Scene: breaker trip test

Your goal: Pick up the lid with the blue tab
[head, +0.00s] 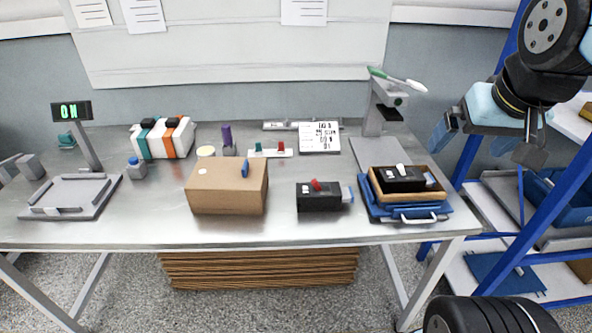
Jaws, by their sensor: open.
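A brown box-shaped lid (222,196) sits on the metal table left of its middle. A blue tab (245,167) stands up from its top, right of centre. Whatever may be under the lid is hidden. My gripper (488,143) hangs at the upper right, beyond the table's right edge and in front of the blue rack. Its fingers are spread, with nothing between them, well away from the lid.
A black breaker with a red switch (318,196) lies right of the lid. A tray with another black breaker (403,179) sits on a blue case (375,211). A grey fixture (70,196) with an "ON" display (71,111) stands left. The blue rack (497,200) borders the right side.

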